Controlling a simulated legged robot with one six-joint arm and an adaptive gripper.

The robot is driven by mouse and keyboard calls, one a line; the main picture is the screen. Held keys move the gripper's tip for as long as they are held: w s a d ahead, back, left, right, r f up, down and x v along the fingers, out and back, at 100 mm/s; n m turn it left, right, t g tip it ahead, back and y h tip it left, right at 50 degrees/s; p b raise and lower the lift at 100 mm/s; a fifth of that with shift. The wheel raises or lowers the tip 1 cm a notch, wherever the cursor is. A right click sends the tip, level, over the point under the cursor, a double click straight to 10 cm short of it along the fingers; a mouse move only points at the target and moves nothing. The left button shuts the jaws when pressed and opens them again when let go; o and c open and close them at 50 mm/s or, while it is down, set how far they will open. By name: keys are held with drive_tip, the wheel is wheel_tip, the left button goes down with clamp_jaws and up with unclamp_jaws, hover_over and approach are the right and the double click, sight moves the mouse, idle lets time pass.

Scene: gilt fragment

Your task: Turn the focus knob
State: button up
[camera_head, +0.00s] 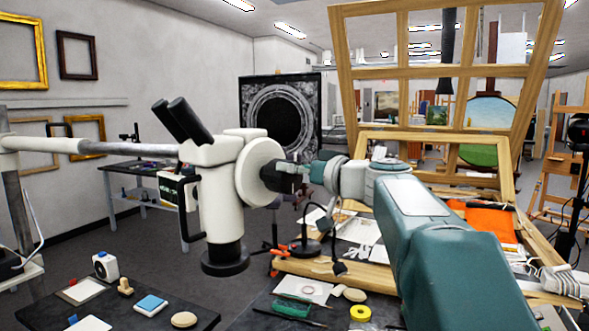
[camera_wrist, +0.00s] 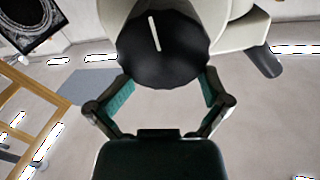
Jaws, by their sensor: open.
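The white microscope (camera_head: 222,205) with black eyepieces hangs from a horizontal arm in the head view. Its black focus knob (camera_wrist: 160,52) fills the top middle of the wrist view, with a white line near upright, its top leaning slightly left. In the head view the knob is mostly hidden by my gripper (camera_head: 290,178), which is at the microscope's right side. In the wrist view my gripper (camera_wrist: 166,86) is open, its fingers either side of the knob's near edge. Whether they touch it I cannot tell.
A wooden frame with panes (camera_head: 400,72) stands behind my arm. The workbench (camera_head: 255,310) below holds a yellow tape roll (camera_head: 361,313), papers and small tools. The microscope's support arm (camera_head: 110,146) runs off to the left.

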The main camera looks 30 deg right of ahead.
sight(292, 174)
drive_tip(key=shift+w+a+f+y, duration=0.15)
drive_tip(key=shift+w+a+y, duration=0.2)
drive_tip(key=shift+a, duration=0.1)
drive_tip(key=c, duration=0.7)
drive_tip(key=shift+w+a, duration=0.1)
drive_tip(key=shift+c, duration=0.2)
drive_tip(key=shift+w+f, duration=0.2)
drive_tip(key=shift+w, duration=0.2)
drive_tip(key=shift+c, duration=0.6)
drive_tip(key=shift+w+a+f, duration=0.15)
drive_tip(key=shift+w+a, duration=0.15)
drive_tip(key=shift+a, duration=0.15)
drive_tip(key=shift+c, duration=0.8)
drive_tip(key=shift+s+a, duration=0.15)
drive_tip(key=shift+a, duration=0.2)
drive_tip(key=shift+d, duration=0.35)
drive_tip(key=o, duration=1)
drive_tip(key=shift+d, duration=0.1)
drive_tip(key=shift+r+v, duration=0.15)
drive_tip(key=shift+v, duration=3)
drive_tip(key=shift+r+v, duration=0.15)
drive_tip(key=shift+v, duration=3)
